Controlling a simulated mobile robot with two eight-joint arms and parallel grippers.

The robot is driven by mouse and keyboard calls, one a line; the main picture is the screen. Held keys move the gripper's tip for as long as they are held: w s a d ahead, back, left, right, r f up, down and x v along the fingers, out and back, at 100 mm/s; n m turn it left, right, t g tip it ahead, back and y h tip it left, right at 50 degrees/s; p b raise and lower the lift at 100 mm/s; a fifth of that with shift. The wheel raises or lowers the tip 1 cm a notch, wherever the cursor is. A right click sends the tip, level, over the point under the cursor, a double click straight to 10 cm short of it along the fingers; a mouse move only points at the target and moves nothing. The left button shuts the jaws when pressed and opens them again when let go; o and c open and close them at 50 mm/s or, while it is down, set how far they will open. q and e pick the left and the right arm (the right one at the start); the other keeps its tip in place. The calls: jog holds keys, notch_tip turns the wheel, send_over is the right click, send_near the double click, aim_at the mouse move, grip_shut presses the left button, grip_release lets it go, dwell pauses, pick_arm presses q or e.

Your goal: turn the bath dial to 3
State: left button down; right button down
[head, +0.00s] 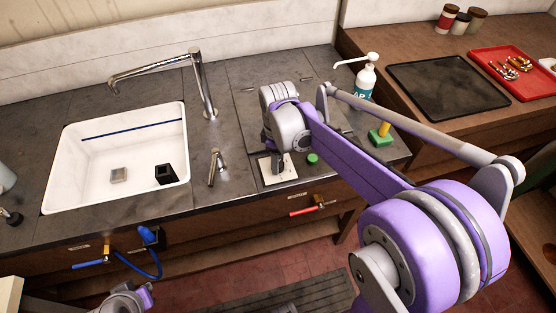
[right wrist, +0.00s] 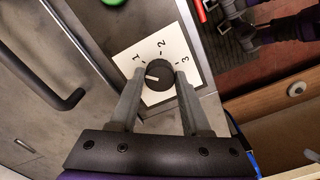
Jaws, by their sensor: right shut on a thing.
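The bath dial (right wrist: 163,71) is a round black knob with a white pointer line. It sits on a white plate (right wrist: 150,48) marked 1, 2 and 3. The pointer faces left, on the side of the 1 and away from the 3. My right gripper (right wrist: 159,78) is shut on the dial, with one finger on each side. In the head view, the same plate (head: 287,174) lies on the dark counter front, and my right gripper (head: 276,160) hides most of the dial. Part of my left arm shows at the bottom left; its fingers are out of sight.
A green button (head: 313,158) is just right of the plate. A metal tap lever (head: 216,167) and a white sink (head: 95,181) are to the left. A red-handled valve (head: 306,210) is below. A yellow-green sponge (head: 380,134) and a pump bottle (head: 365,82) stand right.

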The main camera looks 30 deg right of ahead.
jog(key=m, duration=0.3)
jog(key=shift+m, duration=0.4)
jog(key=m, duration=0.3)
jog(key=shift+m+b, duration=0.3)
jog(key=shift+b, duration=0.05)
jog(key=m, duration=1.3)
jog(key=shift+m+b, duration=0.3)
jog(key=shift+b, duration=0.05)
jog(key=m, duration=0.6)
jog(key=shift+c, duration=1.9)
grip_release()
jog(key=shift+a, duration=0.1)
